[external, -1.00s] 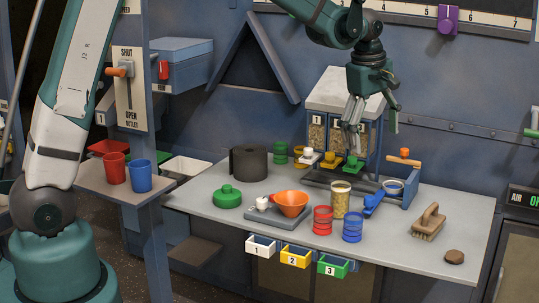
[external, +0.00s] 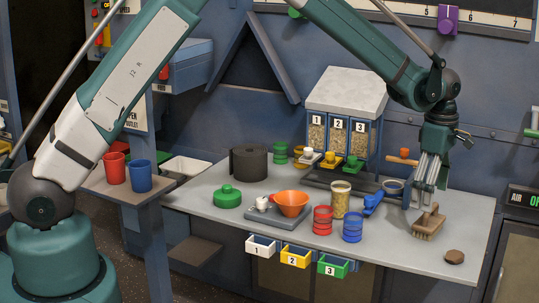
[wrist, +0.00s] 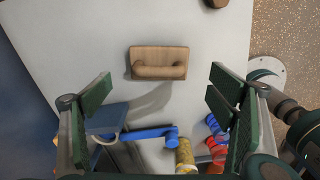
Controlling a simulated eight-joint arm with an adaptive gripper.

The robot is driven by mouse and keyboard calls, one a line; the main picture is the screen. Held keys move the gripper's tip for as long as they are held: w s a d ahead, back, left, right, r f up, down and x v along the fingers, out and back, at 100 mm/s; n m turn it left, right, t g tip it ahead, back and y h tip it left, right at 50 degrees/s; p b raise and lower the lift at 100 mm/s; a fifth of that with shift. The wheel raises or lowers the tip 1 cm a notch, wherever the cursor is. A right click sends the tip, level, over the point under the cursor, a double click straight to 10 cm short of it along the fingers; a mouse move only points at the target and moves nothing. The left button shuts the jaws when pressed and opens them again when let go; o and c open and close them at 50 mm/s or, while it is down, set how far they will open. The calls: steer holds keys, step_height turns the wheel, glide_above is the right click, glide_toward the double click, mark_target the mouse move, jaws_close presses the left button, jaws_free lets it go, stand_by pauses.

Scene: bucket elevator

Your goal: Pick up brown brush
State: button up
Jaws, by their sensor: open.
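The brown brush (external: 429,223) lies bristles down on the right part of the grey table, with its wooden handle on top. In the wrist view the brush (wrist: 159,62) is seen from above, ahead of the fingers and roughly midway between them. My gripper (external: 424,204) is open and empty, pointing down, above and slightly left of the brush in the external view. Its two green-padded fingers are wide apart in the wrist view (wrist: 160,95). They appear not to touch the brush.
A blue scoop-like tool (external: 373,202), a jar of grain (external: 340,200), and red (external: 322,219) and blue (external: 353,224) ringed cups stand left of the brush. A brown stone (external: 454,257) lies near the front right edge. The table around the brush is bare.

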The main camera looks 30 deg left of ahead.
mark_target(430, 220)
steer(key=shift+d+f, duration=0.15)
steer(key=shift+f, duration=0.05)
steer(key=shift+f, duration=1.25)
steer(key=shift+f+b, duration=0.65)
steer(key=shift+f, duration=2)
steer(key=c, duration=1)
steer(key=shift+r, duration=0.1)
steer(key=shift+c, duration=0.2)
